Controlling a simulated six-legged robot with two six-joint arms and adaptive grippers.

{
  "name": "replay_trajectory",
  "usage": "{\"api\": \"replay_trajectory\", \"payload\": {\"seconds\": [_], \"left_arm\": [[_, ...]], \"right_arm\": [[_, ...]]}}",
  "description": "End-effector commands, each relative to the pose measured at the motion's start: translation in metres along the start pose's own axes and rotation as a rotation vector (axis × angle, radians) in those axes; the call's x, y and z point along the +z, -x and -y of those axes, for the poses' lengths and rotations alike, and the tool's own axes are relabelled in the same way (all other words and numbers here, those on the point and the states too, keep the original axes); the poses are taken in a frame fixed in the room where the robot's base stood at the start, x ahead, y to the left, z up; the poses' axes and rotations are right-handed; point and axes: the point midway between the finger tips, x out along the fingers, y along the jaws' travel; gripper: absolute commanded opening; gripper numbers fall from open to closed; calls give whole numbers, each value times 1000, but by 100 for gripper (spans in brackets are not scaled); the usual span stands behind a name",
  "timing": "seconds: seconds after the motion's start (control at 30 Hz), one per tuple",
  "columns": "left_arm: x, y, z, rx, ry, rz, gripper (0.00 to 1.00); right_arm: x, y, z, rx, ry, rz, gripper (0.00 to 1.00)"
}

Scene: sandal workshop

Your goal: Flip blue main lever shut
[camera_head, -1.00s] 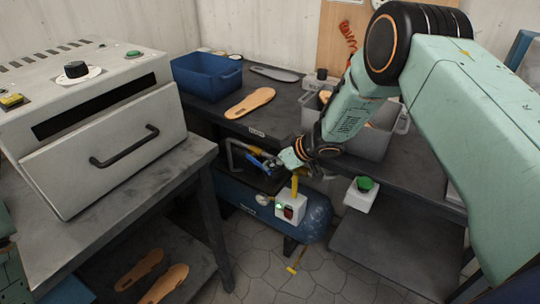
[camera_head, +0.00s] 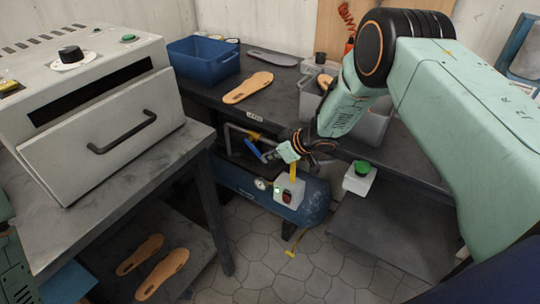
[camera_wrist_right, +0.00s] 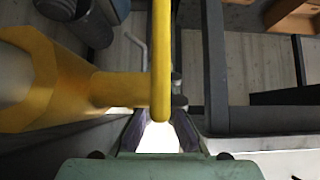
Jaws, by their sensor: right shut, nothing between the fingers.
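The blue lever (camera_head: 254,151) shows in the head view on the pipework above the blue air tank, slanting down to the right. A yellow fitting (camera_head: 254,136) is just above it. My right gripper (camera_head: 276,154) is shut and empty, close to the right of the lever; I cannot tell whether they touch. In the right wrist view, a yellow bar (camera_wrist_right: 162,60) and a brass-yellow fitting (camera_wrist_right: 60,85) lie in front of the gripper (camera_wrist_right: 160,118). I cannot make out the blue lever there. My left gripper is not in view.
The blue tank (camera_head: 312,205) carries a grey box with a red switch (camera_head: 287,197) below my gripper. A press-like machine (camera_head: 105,145) stands left.

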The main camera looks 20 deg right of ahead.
Motion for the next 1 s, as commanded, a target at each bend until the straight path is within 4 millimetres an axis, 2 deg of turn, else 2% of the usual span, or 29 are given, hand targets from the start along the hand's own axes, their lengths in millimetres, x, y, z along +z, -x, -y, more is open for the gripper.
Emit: {"api": "replay_trajectory", "payload": {"seconds": [0.27,0.37,0.57,0.8,1.0], "left_arm": [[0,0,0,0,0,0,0],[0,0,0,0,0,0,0],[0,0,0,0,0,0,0],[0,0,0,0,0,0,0],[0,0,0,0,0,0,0]], "right_arm": [[0,1,0,0,0,-1,0],[-1,7,-1,1,0,-1,0],[-1,37,-1,1,-3,-2,0],[-1,84,-2,3,-3,-3,0],[0,111,-1,1,-2,-1,0]]}}
